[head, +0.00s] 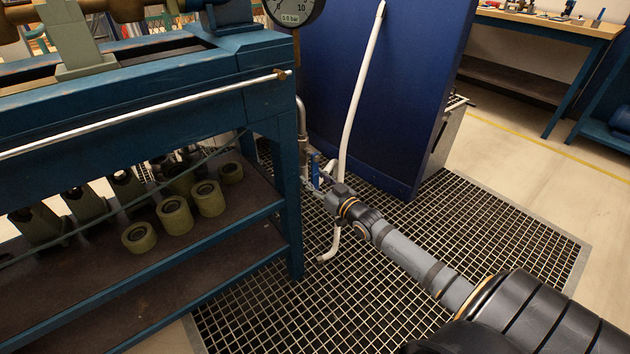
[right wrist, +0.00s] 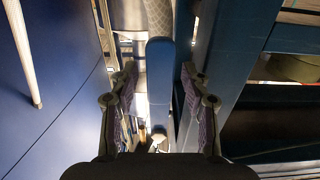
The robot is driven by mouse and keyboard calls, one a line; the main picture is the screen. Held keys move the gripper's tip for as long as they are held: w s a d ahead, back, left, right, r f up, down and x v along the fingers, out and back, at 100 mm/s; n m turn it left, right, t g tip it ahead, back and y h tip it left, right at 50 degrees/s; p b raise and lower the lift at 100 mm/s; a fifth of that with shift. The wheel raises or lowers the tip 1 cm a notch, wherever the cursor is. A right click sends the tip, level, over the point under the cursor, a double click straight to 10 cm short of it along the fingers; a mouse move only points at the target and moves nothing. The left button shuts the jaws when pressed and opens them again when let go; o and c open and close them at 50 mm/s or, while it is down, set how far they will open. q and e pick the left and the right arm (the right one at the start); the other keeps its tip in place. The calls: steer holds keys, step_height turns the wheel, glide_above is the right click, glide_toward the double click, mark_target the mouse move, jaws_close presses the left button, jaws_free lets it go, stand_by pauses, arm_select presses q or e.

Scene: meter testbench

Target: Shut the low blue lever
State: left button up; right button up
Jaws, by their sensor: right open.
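The low blue lever (head: 315,169) stands upright on the pipework low between the bench leg and the dark blue panel. In the right wrist view the lever (right wrist: 159,95) is a long blue bar in the middle of the picture. My right gripper (head: 323,184) reaches in from the lower right, close to the lever. In the right wrist view its two fingers (right wrist: 160,82) are spread, one on each side of the lever, with gaps visible between. The lever's far end and pivot are hard to make out. My left gripper is not in view.
The blue bench leg (head: 290,215) stands just left of the lever; the blue panel (head: 385,110) rises behind it. A white hose (head: 357,100) hangs close by. Several rollers (head: 174,215) sit on the bench shelf. The floor grating (head: 480,235) is clear at right.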

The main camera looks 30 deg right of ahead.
jaws_close()
stand_by(0.5)
